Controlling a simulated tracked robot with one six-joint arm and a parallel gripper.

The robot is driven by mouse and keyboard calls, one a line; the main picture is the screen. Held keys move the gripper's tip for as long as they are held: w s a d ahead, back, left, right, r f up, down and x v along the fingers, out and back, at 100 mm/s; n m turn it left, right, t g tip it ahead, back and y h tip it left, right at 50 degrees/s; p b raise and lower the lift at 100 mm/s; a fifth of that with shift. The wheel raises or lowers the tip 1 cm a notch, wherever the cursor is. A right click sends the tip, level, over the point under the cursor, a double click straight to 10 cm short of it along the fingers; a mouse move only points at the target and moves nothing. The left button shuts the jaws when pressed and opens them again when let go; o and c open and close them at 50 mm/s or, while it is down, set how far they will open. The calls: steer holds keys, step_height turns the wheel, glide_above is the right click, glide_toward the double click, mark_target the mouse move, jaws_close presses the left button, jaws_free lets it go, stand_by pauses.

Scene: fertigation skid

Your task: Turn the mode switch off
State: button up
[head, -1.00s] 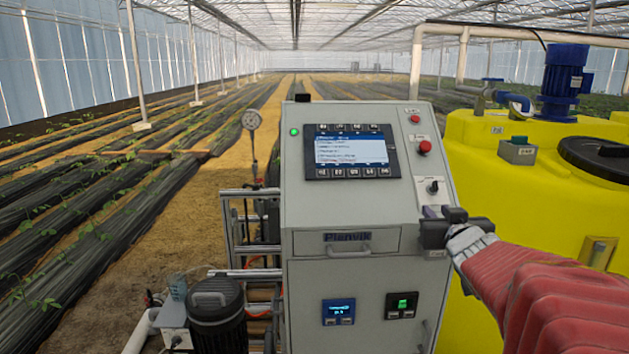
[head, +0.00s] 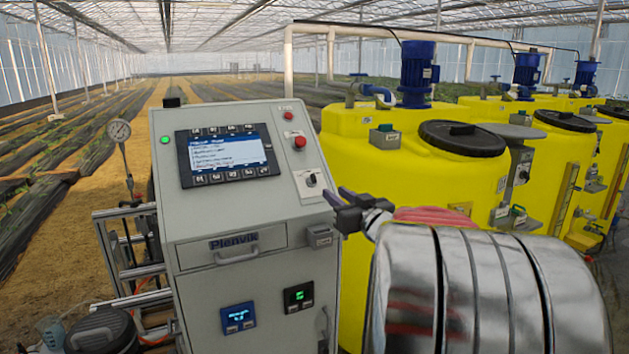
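The mode switch (head: 312,180) is a small dark rotary knob on a light plate at the right side of the grey control cabinet's (head: 240,190) sloped face. Its knob looks roughly upright, but it is too small to read its setting. My gripper (head: 338,192) is just right of and slightly below the switch in the picture, by the cabinet's right edge. Its two dark fingers look parted, with nothing between them. I see no contact with the knob; the depth between them is hard to judge.
A red button (head: 299,142) sits above the switch, and a screen (head: 227,156) is to its left. A small grey box (head: 319,237) juts out below. Yellow tanks (head: 410,150) with blue motors stand close on the right.

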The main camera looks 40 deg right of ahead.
mark_target(314, 178)
steer(key=x, duration=1.3)
steer(key=shift+f, duration=0.1)
steer(key=shift+c, duration=0.4)
jaws_close()
steer(key=shift+a, duration=0.1)
